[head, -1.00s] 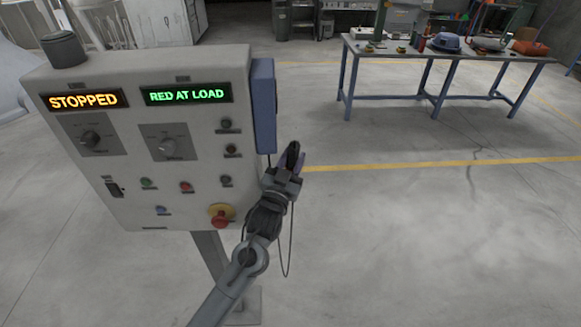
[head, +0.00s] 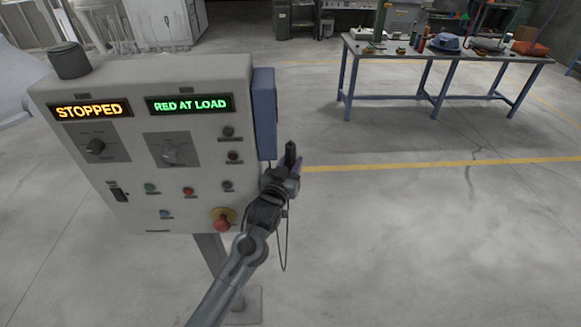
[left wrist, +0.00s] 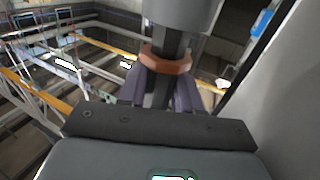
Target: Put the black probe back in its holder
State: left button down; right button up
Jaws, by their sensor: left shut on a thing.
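The black probe (head: 291,152) is held in my left gripper (head: 284,173), beside the right edge of the control panel. It stands nearly upright, and a thin dark cable (head: 285,250) hangs in a loop below. In the left wrist view the probe (left wrist: 180,12) shows a thick grey part, a copper-brown ring and a dark shaft. The purple fingers of my left gripper (left wrist: 160,92) are shut on that shaft. A blue box (head: 264,112) is fixed to the panel's right side, just above and left of the probe. I cannot make out a holder opening. My right gripper is out of view.
The control panel (head: 190,212) stands on a post and carries knobs, buttons and a red emergency stop (head: 222,223). Its displays read STOPPED and RED AT LOAD. A workbench (head: 385,62) with tools stands at the back. The floor to the right is clear.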

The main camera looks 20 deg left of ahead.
pick_arm(q)
jog(key=c, duration=0.8)
grip_release()
notch_tip(320, 180, down, 2)
jog(key=shift+f+g, duration=0.2)
jog(key=shift+g, duration=0.1)
jog(key=shift+s+r, duration=0.1)
jog(key=shift+s, duration=0.05)
jog(key=shift+r, duration=0.1)
